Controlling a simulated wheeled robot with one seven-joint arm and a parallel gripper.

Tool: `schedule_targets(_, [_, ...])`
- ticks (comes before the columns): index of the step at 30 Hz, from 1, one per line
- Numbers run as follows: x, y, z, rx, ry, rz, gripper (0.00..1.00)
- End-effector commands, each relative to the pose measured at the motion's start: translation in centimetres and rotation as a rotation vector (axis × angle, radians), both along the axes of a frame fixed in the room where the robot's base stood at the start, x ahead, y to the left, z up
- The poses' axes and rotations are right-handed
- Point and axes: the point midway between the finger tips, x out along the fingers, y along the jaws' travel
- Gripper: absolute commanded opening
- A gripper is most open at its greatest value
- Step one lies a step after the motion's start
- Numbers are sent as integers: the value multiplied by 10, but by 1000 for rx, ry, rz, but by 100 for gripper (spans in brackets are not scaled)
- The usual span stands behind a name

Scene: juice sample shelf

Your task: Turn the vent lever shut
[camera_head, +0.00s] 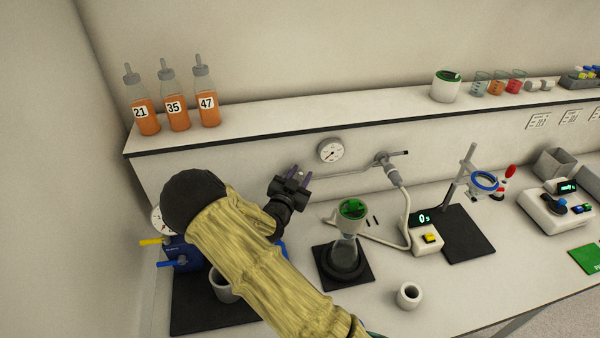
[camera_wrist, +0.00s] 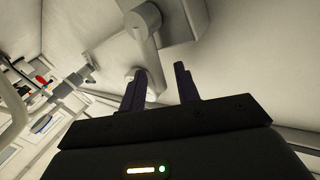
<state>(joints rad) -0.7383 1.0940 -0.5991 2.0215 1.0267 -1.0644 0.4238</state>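A pale grey lever (camera_wrist: 149,55) hangs from a round hub (camera_wrist: 143,17) on a pale housing in the wrist view; I cannot confirm that it is the vent lever. Its rounded end lies near the tips of my gripper (camera_wrist: 160,72), partly behind the left finger; contact is unclear. The two dark purple fingers stand apart with a gap between them. In the head view my gripper (camera_head: 296,176) is in front of the back wall, left of the gauge, and hides most of what is behind it. A blue unit (camera_head: 183,252) at the left has yellow and blue handles.
A round gauge (camera_head: 330,151) and a valve with a hose (camera_head: 391,172) are on the wall to the right. Below stands a glass vessel with a green-filled top (camera_head: 352,209). Bottles of orange juice (camera_head: 178,112) stand on the shelf (camera_head: 290,117) above. A white cup (camera_head: 409,295) stands at the front.

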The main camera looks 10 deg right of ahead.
Motion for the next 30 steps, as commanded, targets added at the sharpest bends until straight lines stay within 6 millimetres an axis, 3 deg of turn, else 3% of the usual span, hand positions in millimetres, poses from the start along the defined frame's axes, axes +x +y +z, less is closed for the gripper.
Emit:
schedule_targets(8, [2,-1,0,0,0,0,32])
schedule_targets(13, [2,-1,0,0,0,0,1])
schedule_targets(30, [10,8,0,33,-3,18,0])
